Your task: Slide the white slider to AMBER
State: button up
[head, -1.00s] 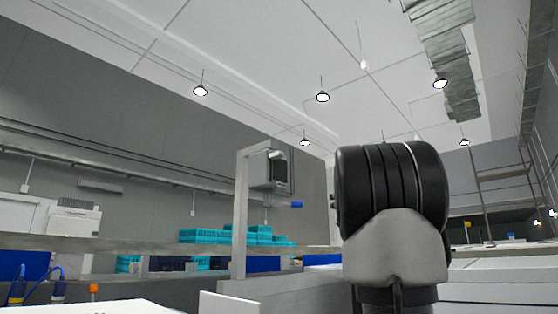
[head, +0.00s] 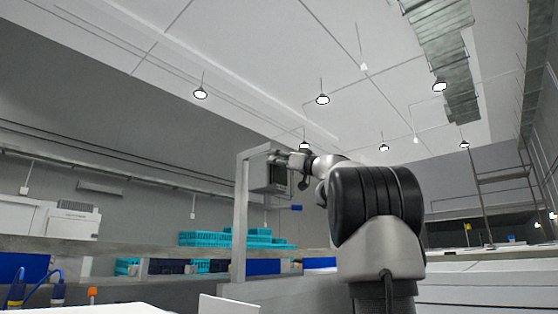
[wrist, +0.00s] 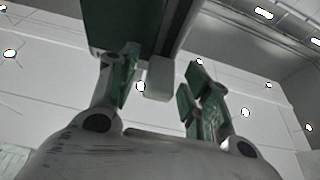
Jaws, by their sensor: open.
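A grey control box (head: 262,172) with a dark face is mounted on a pale post in the head view. In the wrist view its dark green panel (wrist: 112,22) fills the top centre. A pale block (wrist: 159,80), which looks like the white slider, juts from the panel. My gripper (wrist: 160,72) is open, with one green-padded finger on each side of the block and gaps visible between. In the head view my gripper (head: 284,158) is small and overlaps the box's upper front. No AMBER mark is readable, so the slider's setting cannot be told.
The post (head: 240,215) stands beside a long grey rail. Turquoise crates (head: 225,239) are stacked behind it. A blue piece (head: 296,208) shows below the box. A white surface (head: 100,309) lies at the lower left. Lamps hang overhead.

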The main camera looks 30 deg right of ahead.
aim_at(271, 177)
jog(key=shift+w, duration=0.15)
grip_shut()
notch_tip(271, 177, down, 7)
jog(key=shift+f, duration=0.2)
dwell(0.3)
grip_release()
